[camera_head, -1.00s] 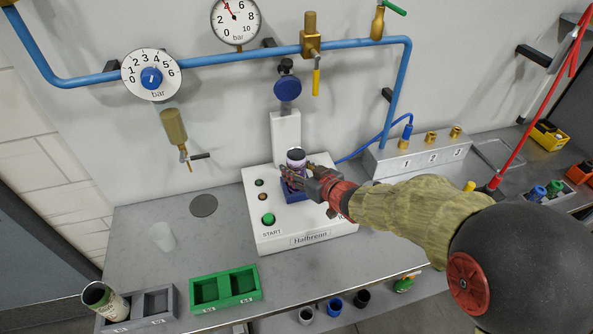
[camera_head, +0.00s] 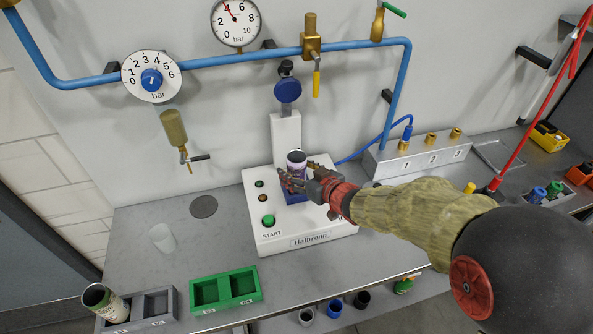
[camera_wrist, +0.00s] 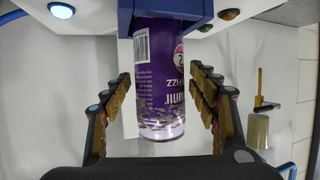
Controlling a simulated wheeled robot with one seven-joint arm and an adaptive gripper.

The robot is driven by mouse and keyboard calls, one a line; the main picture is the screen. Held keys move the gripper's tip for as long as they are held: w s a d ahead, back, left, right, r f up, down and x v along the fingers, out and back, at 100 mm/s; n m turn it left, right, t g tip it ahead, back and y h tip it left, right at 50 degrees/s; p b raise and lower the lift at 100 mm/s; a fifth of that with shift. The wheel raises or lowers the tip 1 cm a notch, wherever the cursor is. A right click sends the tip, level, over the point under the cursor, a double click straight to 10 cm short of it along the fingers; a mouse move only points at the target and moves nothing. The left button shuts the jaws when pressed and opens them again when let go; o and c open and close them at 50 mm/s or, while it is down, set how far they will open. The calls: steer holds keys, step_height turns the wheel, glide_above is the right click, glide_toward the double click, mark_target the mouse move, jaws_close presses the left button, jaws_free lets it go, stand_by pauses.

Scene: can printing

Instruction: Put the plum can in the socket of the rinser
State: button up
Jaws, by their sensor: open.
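The plum can (camera_head: 296,164) is purple with a silver rim and stands upright in the blue socket (camera_head: 297,198) of the white rinser (camera_head: 262,226). In the wrist view the can (camera_wrist: 160,80) appears with its silver-rimmed end toward the bottom, and its other end goes into the blue socket block (camera_wrist: 185,14). My gripper (camera_head: 303,178) is around the can from the right. In the wrist view my gripper (camera_wrist: 163,100) is open, one finger on each side of the can, with gaps to both. The can's bottom is hidden inside the socket.
A green two-compartment tray (camera_head: 226,289) and a grey tray (camera_head: 158,304) holding another can (camera_head: 105,302) stand at the front left. A frosted cup (camera_head: 162,237) stands on the counter. Blue pipes cross the wall.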

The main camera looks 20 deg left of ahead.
steer(key=p+v, duration=0.2)
steer(key=v, duration=1)
steer(key=d+r+m+t+h, duration=0.1)
steer(key=d+r+m+h, duration=0.3)
steer(key=d, duration=0.6)
steer(key=d+r+m+t+h, duration=0.15)
steer(key=d+r+h, duration=0.3)
steer(key=d, duration=0.65)
steer(key=s+d+r+m+g+h, duration=0.2)
steer(key=s+d+m, duration=0.1)
steer(key=s+d, duration=0.45)
steer(key=s+m+g, duration=0.1)
steer(key=s+g, duration=0.2)
steer(key=s, duration=1.2)
steer(key=shift+s, duration=0.4)
steer(key=shift+a+f+m+g, duration=0.1)
steer(key=shift+m+g, duration=0.15)
step_height(320, 180, down, 2)
steer(key=shift+f+b, duration=0.1)
steer(key=shift+b, duration=0.8)
